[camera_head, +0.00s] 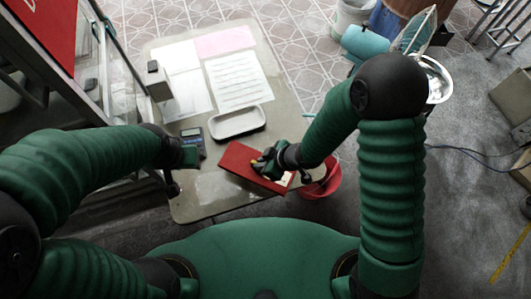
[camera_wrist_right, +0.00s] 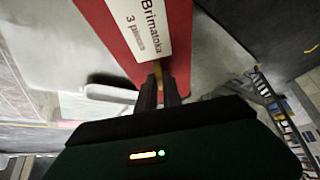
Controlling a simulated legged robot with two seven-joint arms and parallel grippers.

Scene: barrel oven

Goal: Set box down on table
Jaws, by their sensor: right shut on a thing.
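A flat red box (camera_head: 238,158) is over the near right part of the grey table (camera_head: 205,200). My right gripper (camera_head: 266,166) is shut on it. In the right wrist view the box (camera_wrist_right: 110,25) shows a white label reading "Brimatoka", and the right gripper's fingers (camera_wrist_right: 160,90) close at its near edge. I cannot tell whether the box touches the table or is just above it. My left gripper (camera_head: 172,188) points down near the table's left edge, apart from the box; its finger opening is unclear.
A white tray (camera_head: 237,121) lies just behind the box. A dark calculator-like device (camera_head: 193,139) is left of it. Paper sheets (camera_head: 238,80) cover the table's far part. A red bucket (camera_head: 325,186) stands by the right edge. The table's near left part is bare.

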